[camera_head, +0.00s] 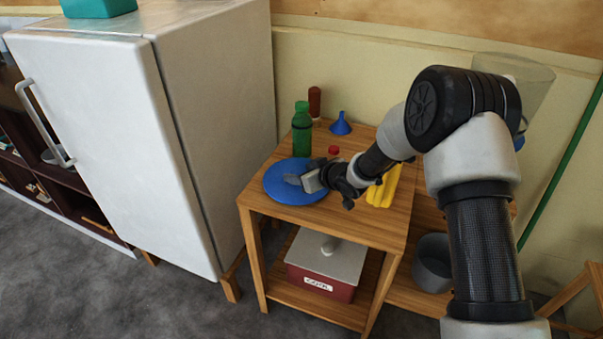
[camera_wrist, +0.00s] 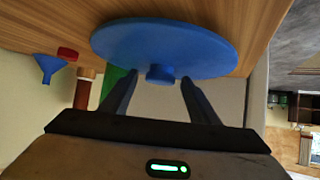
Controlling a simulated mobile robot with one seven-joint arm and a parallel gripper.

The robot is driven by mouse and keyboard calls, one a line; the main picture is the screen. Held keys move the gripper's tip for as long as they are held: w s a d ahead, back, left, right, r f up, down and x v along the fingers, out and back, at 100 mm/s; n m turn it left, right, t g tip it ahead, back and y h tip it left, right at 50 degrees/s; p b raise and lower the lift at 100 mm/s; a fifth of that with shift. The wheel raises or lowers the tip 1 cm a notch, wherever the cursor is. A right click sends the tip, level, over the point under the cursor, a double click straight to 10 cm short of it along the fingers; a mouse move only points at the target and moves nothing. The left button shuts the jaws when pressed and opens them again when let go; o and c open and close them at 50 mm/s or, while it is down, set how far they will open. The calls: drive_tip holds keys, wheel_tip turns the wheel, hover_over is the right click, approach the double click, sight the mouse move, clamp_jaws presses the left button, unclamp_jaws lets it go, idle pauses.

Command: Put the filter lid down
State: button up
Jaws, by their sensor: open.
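The filter lid is a round blue disc (camera_head: 287,187) with a small knob, lying on the wooden table at its front left. In the wrist view the lid (camera_wrist: 165,45) shows its knob pointing toward my gripper. My gripper (camera_head: 300,181) is over the right part of the lid in the head view. In the wrist view my gripper (camera_wrist: 157,80) has its two fingers apart, one on each side of the knob. The fingers look clear of the knob, though the exact gap is hard to judge.
On the table (camera_head: 265,207) stand a green bottle (camera_head: 302,135), a brown bottle (camera_head: 315,103), a blue funnel (camera_head: 340,125), a red cap (camera_head: 333,150) and a yellow item (camera_head: 383,188). A white fridge (camera_head: 140,130) stands left. A red box (camera_head: 322,272) sits on the lower shelf.

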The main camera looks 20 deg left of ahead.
drive_tip(key=p+v, duration=0.1)
drive_tip(key=v, duration=1.1)
drive_tip(key=shift+r+p, duration=0.15)
drive_tip(key=shift+p, duration=0.2)
